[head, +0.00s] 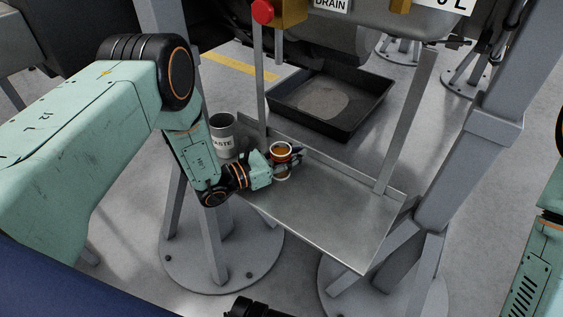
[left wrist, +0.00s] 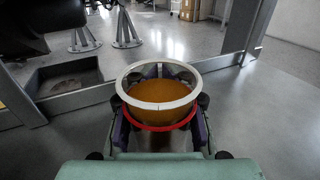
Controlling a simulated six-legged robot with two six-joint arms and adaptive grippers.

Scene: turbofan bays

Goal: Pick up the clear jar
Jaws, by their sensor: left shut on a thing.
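The clear jar (head: 281,149) has a pale rim, amber-brown contents and a red band low on its side. It is at the left part of the metal shelf in the head view. In the left wrist view the jar (left wrist: 160,95) stands upright between the fingers, its open top facing the camera. My left gripper (head: 287,160) is shut on the jar; its fingers also show on both sides of it in the left wrist view (left wrist: 160,125). I cannot tell whether the jar's base touches the shelf.
The metal shelf (head: 325,222) is bare to the right of the jar. A grey waste bin (head: 222,134) stands close behind my left wrist. A black drain tray (head: 362,108) lies on the floor beyond. Thin uprights (head: 406,125) and thick grey stand legs flank the shelf.

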